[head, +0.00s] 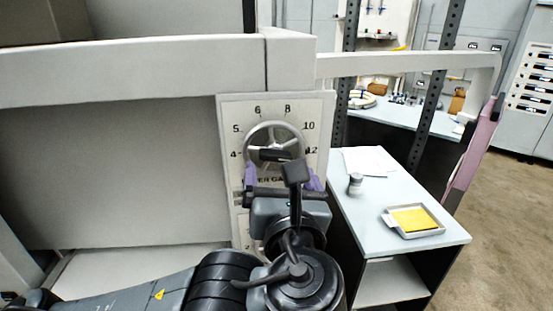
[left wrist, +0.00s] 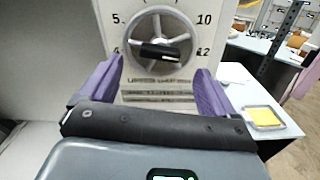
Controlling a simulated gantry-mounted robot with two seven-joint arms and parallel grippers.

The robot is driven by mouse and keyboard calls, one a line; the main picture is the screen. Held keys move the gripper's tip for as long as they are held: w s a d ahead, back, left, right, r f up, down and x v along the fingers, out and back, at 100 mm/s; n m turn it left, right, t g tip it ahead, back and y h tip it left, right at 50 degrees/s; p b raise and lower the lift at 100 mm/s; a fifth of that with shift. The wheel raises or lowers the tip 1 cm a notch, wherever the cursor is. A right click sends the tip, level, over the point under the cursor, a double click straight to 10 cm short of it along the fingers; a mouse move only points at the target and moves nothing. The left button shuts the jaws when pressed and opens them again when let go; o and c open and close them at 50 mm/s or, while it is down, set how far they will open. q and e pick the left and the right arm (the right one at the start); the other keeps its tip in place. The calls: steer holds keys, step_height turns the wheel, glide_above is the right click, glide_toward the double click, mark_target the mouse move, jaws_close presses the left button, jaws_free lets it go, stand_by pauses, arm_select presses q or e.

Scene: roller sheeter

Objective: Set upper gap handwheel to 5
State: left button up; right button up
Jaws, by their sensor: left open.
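The upper gap handwheel (head: 273,147) is a grey spoked wheel on a white dial plate (head: 313,104). Numbers around it include 4, 5, 6, 8, 10 and 12. In the left wrist view, the handwheel (left wrist: 161,40) shows a dark bar across its hub with a light tip towards the right, roughly between 10 and 12; the exact reading is unclear. My left gripper (head: 281,174) is open and empty, its purple fingers spread just below and in front of the wheel. In the left wrist view, the left gripper (left wrist: 159,72) frames the lower dial plate, apart from the wheel. My right gripper is out of view.
A second plate (head: 240,226) below is mostly hidden by my arm. To the right, a pale table (head: 375,220) holds a tray with a yellow sheet (head: 414,220), a small jar (head: 355,183) and paper (head: 370,161). Dark uprights (head: 437,85) stand behind.

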mark_target(276, 157)
arm_select(q)
steer(key=shift+w+a, duration=0.2)
steer(key=shift+w, duration=1.4)
steer(key=shift+w+a, duration=0.15)
steer(key=shift+w, duration=1.4)
